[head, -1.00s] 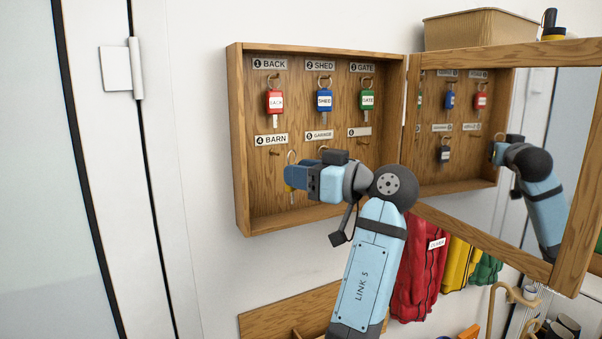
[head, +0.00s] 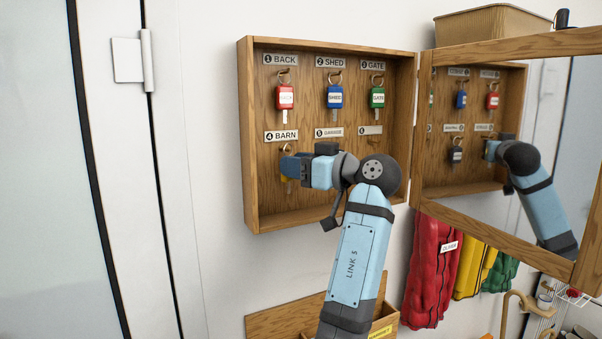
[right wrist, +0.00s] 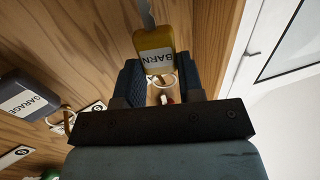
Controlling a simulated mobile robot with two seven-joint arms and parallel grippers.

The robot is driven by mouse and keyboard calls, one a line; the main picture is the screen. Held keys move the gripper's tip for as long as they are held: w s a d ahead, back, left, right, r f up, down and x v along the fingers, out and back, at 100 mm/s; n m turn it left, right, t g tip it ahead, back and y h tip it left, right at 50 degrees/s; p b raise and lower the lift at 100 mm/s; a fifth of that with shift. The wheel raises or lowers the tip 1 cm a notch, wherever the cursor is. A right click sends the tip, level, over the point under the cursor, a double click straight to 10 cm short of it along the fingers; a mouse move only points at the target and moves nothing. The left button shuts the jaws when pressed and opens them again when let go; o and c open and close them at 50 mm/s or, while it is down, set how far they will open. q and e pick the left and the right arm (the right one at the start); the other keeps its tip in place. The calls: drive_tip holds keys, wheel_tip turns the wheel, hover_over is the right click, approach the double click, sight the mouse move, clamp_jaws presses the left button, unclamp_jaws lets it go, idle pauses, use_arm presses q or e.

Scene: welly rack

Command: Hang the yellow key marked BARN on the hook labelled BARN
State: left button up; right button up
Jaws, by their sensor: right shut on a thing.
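The yellow BARN key (right wrist: 153,50) shows in the right wrist view, with its tag just beyond my fingertips and its ring between them. My right gripper (head: 287,167) is shut on it, just below the BARN label (head: 281,136) in the key cabinet. In the head view only a sliver of yellow shows below the fingers. The ring (head: 287,148) stands above the fingers at the BARN hook. I cannot tell whether it is around the hook. My left gripper is not in view.
The red (head: 285,97), blue (head: 334,97) and green (head: 377,97) keys hang in the top row. A dark GARAGE key (right wrist: 26,98) hangs close beside my gripper. The cabinet's left side wall (head: 249,140) is near. The open mirrored door (head: 500,225) is at right.

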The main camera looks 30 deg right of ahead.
drive_tip(key=shift+w+f+p, duration=0.25)
drive_tip(key=shift+w+p, duration=0.4)
drive_tip(key=shift+w, duration=0.25)
drive_tip(key=shift+p, duration=0.3)
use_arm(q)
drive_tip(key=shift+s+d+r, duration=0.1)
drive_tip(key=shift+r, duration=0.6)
use_arm(e)
drive_tip(key=shift+f, duration=0.15)
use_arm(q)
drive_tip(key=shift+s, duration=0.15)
use_arm(e)
drive_tip(key=shift+w, duration=0.1)
